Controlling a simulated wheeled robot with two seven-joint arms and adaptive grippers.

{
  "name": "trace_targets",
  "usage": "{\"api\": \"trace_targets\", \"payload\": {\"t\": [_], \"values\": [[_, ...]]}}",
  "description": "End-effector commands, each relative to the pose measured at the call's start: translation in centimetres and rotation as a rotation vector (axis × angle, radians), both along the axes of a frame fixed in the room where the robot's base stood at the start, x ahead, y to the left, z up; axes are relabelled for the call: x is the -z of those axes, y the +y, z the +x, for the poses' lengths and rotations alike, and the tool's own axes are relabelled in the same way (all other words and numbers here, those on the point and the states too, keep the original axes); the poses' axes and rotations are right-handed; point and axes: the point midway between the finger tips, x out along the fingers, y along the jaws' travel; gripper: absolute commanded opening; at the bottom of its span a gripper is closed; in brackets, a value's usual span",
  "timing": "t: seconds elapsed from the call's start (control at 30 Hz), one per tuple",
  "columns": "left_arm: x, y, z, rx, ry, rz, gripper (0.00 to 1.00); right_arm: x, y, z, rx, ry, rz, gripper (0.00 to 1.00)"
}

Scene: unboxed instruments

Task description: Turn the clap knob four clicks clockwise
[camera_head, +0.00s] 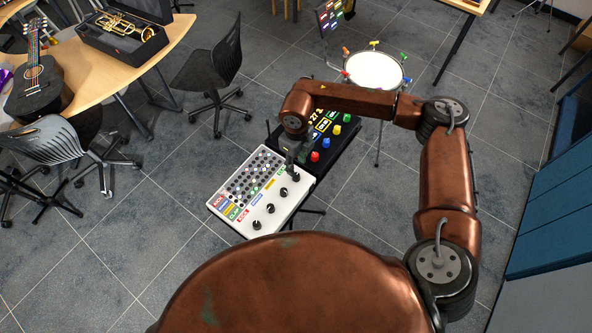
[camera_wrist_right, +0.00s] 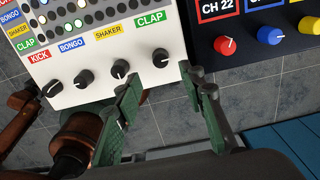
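The clap knob (camera_wrist_right: 160,57) is a black knob on the white drum machine (camera_wrist_right: 88,98), below the green CLAP label (camera_wrist_right: 151,20) in the right wrist view. It is the rightmost of the knob row. My right gripper (camera_wrist_right: 163,74) is open, with its two green fingers apart and their tips just short of the knob, one to each side in the picture. I see no clear contact. In the head view my right gripper (camera_head: 294,166) is over the machine's right corner (camera_head: 310,180), and it largely hides the clap knob there. My left gripper is not in view.
The shaker knob (camera_wrist_right: 120,69) sits close left of the left finger. A black mixer (camera_head: 335,148) with coloured knobs adjoins the machine; its red knob (camera_wrist_right: 225,46) is right of the right finger. A drum (camera_head: 373,72) stands behind.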

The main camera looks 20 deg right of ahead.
Motion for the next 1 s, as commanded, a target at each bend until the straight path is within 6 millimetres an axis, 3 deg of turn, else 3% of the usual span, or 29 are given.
{"api": "trace_targets", "payload": {"t": [0.1,0.3,0.9,1.0], "values": [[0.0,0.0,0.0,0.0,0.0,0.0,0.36,-2.2,-0.1,0.1,0.0,-0.002,-0.001,0.37],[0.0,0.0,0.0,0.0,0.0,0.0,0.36,-4.1,-0.1,0.0,-0.001,0.0,-0.001,0.37],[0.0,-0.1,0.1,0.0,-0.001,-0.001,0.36,-4.3,0.0,-0.1,0.0,0.001,0.0,0.37],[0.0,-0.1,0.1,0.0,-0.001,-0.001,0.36,-4.0,1.0,-0.5,-0.008,0.01,0.033,0.37]]}}
